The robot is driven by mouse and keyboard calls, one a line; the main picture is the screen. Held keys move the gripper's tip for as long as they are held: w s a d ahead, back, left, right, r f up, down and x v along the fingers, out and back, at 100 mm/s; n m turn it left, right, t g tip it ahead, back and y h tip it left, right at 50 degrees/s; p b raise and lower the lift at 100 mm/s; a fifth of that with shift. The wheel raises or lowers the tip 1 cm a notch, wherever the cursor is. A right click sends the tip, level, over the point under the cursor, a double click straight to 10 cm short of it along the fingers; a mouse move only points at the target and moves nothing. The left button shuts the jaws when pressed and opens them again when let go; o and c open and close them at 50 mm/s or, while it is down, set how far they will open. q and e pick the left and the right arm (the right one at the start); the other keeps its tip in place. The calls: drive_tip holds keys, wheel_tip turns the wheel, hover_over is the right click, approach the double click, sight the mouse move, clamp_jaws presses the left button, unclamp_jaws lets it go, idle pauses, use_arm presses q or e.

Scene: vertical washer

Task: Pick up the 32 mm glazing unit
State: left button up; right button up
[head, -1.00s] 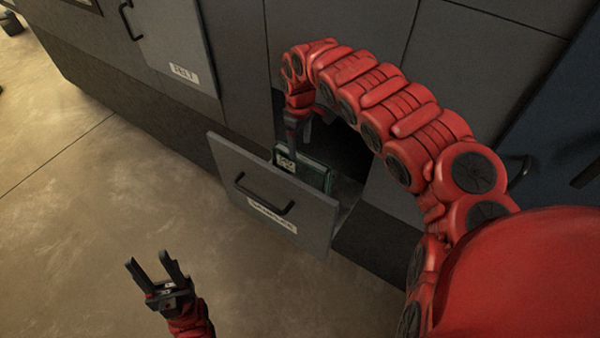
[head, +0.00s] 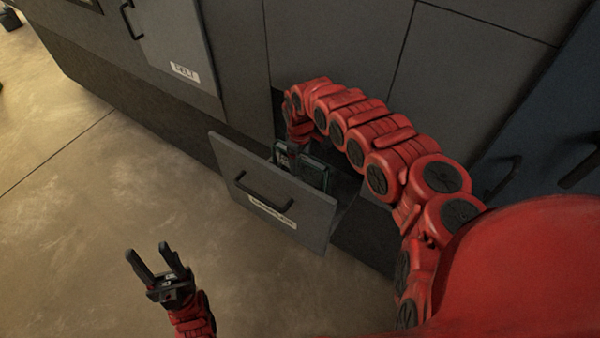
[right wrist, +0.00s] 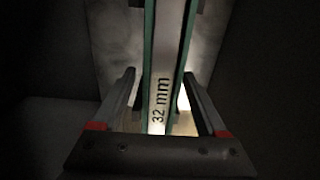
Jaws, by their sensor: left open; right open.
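The 32 mm glazing unit (right wrist: 161,95) stands in the right wrist view as a pale spacer strip marked "32 mm" between two green glass edges. My right gripper (right wrist: 160,80) is open, with one finger on each side of the unit and a gap visible at each side. In the head view, the glazing unit (head: 314,175) shows as a greenish pane inside the open drawer (head: 270,192). My right arm reaches down over it and partly hides it. My left gripper (head: 160,262) is open and empty, low over the floor in front of the drawer.
The drawer is pulled out from a grey cabinet (head: 335,40), with a black handle (head: 263,193) on its front. A labelled door (head: 175,40) is at the upper left. A blue cabinet (head: 540,130) stands at the right.

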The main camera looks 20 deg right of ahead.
clamp_jaws()
drive_tip(key=shift+r, duration=0.15)
idle(1.1)
